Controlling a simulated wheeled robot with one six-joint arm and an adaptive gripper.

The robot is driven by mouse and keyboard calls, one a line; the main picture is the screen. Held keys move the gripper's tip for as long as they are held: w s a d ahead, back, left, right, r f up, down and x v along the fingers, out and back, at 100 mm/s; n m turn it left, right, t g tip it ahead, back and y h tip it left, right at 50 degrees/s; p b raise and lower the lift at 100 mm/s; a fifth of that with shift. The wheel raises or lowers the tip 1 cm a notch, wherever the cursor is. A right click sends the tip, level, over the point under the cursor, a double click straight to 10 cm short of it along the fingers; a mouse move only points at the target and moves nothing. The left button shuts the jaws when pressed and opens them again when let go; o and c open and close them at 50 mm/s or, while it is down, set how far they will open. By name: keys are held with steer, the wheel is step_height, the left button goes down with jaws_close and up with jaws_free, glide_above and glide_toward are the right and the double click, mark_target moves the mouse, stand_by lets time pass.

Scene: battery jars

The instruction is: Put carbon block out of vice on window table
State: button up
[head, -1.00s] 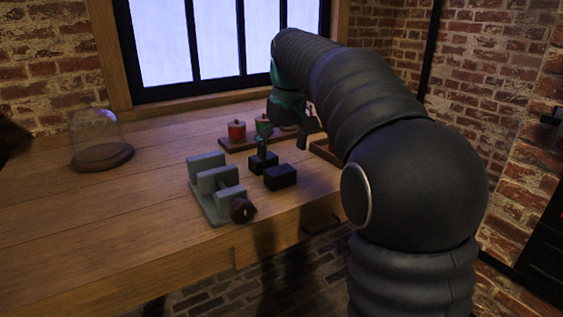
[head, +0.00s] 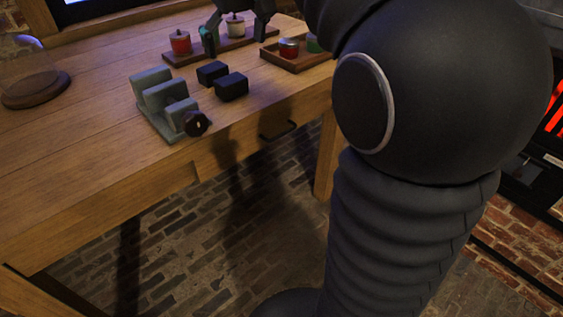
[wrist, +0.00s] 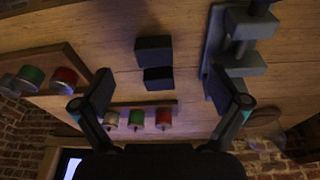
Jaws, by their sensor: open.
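Two black carbon blocks, one (head: 213,72) farther back and one (head: 231,87) nearer the front, lie side by side on the wooden table, right of the vice. They show in the wrist view as a larger block (wrist: 153,49) and a smaller-looking one (wrist: 158,78). The grey-green vice (head: 150,79) stands near the table's front edge; I see no block between its jaws. It also shows in the wrist view (wrist: 247,27). My gripper (head: 236,33) is open and empty, its fingers apart from the blocks. In the wrist view its fingers (wrist: 160,82) frame the smaller-looking block from above.
Behind the blocks, a wooden rack (head: 224,47) holds jars, including a red one (head: 181,43). A tray (head: 291,64) with red and green jars is at the right. A round wooden base (head: 36,89) with a glass dome stands at the left. Table left of the vice is clear.

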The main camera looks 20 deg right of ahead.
steer(key=s+f+m+t, duration=0.1)
steer(key=s+f, duration=0.8)
steer(key=s, duration=0.2)
steer(key=s+f+m+t, duration=0.1)
steer(key=s+f+t, duration=0.1)
steer(key=s+f, duration=0.7)
steer(key=s, duration=0.3)
steer(key=shift+m, duration=0.4)
